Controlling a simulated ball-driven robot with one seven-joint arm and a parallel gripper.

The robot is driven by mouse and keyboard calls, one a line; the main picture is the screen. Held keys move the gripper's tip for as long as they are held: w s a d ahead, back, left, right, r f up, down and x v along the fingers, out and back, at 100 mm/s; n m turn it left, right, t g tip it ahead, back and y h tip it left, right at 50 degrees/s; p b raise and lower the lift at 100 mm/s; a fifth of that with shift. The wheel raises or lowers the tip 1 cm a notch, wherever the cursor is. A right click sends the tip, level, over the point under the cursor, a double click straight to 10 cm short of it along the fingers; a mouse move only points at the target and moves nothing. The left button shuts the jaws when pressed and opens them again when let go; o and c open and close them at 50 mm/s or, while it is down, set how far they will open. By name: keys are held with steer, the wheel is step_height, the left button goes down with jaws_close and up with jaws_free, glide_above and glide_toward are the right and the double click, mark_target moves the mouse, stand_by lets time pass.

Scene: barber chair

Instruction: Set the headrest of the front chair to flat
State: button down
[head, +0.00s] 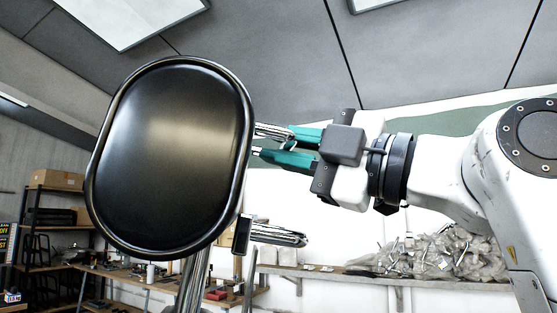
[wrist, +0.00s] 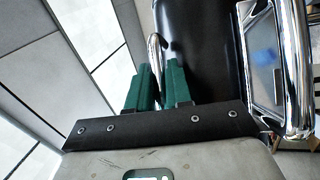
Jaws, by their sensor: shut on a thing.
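A black oval pad (head: 170,150) with a dark rim, apparently the chair's headrest, fills the left-centre of the head view, standing near upright and face-on. A short chrome bar (head: 270,131) sticks out from its right edge. My gripper (head: 274,145) reaches in from the right, its teal fingers shut on this bar. In the wrist view, the chrome bar (wrist: 155,48) runs between the fingertips of my gripper (wrist: 160,72), beside the black pad (wrist: 205,40). The grip point is partly hidden by the fingers.
A padded chrome arm (head: 275,235) and a chrome post (head: 192,280) show below the pad. A thick chrome tube (wrist: 295,70) stands right of my gripper in the wrist view. A cluttered workbench (head: 130,275), dark shelves (head: 45,215) and a wall shelf (head: 330,272) lie behind.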

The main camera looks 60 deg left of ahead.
steer(key=shift+a+f, duration=0.1)
steer(key=shift+f, duration=0.1)
steer(key=c, duration=1.1)
jaws_free()
steer(key=shift+r, duration=0.1)
steer(key=shift+w, duration=0.1)
steer(key=b+v, duration=0.3)
steer(key=v, duration=0.8)
